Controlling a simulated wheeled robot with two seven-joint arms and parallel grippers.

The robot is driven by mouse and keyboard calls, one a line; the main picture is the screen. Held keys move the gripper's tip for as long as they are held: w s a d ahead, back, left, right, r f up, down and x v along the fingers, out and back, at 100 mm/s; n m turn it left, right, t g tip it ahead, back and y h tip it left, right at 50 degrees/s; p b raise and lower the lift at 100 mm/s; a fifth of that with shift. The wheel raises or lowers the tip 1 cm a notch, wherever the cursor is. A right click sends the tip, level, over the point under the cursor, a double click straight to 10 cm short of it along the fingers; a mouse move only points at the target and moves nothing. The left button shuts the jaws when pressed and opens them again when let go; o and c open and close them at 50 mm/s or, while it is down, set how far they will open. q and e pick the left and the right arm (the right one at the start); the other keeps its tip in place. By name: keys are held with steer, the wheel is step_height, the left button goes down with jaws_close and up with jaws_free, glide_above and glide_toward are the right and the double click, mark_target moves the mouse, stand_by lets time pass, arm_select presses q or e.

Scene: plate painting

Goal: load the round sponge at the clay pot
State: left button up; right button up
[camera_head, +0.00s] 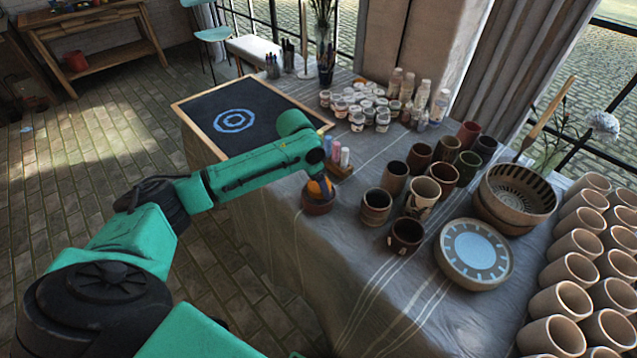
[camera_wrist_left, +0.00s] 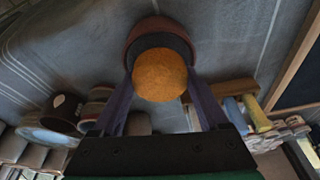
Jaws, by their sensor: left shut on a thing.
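The round sponge (camera_wrist_left: 160,75) is orange and sits between the fingers of my left gripper (camera_head: 319,184), which is shut on it. In the head view the sponge (camera_head: 321,188) is partly covered by the gripper. The small reddish-brown clay pot (camera_head: 317,206) stands on the table's near edge, directly below the sponge. In the left wrist view the pot (camera_wrist_left: 158,28) shows behind the sponge, its dark mouth partly hidden. The sponge is at the pot's mouth; I cannot tell whether it touches the inside. My right gripper is not in view.
A rack of coloured sticks (camera_head: 340,168) stands just behind the pot. Several brown cups (camera_head: 376,206) stand to its right, with a blue-patterned plate (camera_head: 474,252) beyond. Cloth in front of the cups is clear.

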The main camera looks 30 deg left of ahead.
arm_select(q)
steer(key=shift+s+f+p, duration=0.1)
steer(key=shift+f+p, duration=0.05)
steer(key=shift+p, duration=0.4)
stand_by(1.5)
step_height(320, 180, up, 7)
steer(key=p, duration=0.9)
steer(key=shift+r, duration=0.2)
steer(key=shift+f, duration=0.1)
